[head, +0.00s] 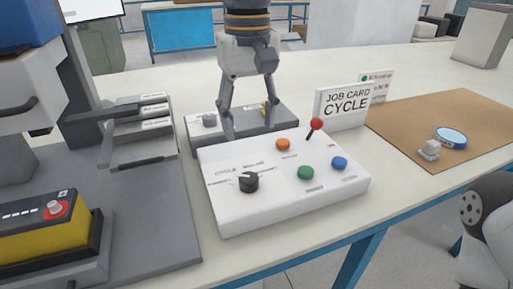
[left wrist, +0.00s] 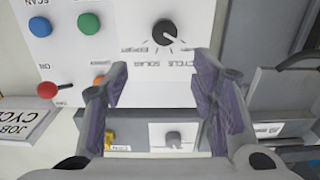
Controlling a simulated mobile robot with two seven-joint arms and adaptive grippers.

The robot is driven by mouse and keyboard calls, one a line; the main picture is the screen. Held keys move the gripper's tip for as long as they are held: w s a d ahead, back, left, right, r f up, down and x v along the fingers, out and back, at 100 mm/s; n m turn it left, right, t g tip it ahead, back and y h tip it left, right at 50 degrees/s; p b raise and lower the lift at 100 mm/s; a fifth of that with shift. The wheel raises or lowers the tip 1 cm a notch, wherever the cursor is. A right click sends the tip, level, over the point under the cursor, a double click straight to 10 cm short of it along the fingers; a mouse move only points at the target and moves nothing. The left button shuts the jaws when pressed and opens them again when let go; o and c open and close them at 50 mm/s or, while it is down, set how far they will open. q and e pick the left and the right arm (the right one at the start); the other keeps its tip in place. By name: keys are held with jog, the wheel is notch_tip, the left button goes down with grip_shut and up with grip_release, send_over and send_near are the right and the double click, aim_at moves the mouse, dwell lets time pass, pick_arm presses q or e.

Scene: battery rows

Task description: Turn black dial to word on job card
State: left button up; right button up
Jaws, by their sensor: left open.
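The black dial (head: 248,182) sits on the front left of a white control panel (head: 218,212). In the left wrist view the dial (left wrist: 164,32) shows upside down, with printed words around it, including CYCLE, SOLAR and EXPORT. Its white pointer slants towards the CYCLE side; I cannot tell whether it meets that mark exactly. The job card (head: 344,103) stands behind the panel and reads CYCLE. My left gripper (head: 250,133) points down over the panel's rear edge, open and empty, behind the dial and apart from it. My right gripper is out of view.
The panel also bears orange (head: 283,145), green (head: 305,173) and blue (head: 340,163) buttons and a red-knobbed lever (head: 316,125). A grey box with a grey dial (head: 209,120) stands behind. A yellow-black battery (head: 45,232) sits left; a brown mat (head: 405,125) lies right.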

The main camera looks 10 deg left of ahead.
aim_at(249, 176)
pick_arm(q)
jog(key=s+f, duration=0.1)
jog(key=f, duration=0.1)
jog(key=shift+s+f, duration=0.3)
jog(key=shift+s, duration=0.1)
notch_tip(249, 176, down, 9)
jog(key=shift+w+r, duration=0.1)
jog(key=c, duration=1.2)
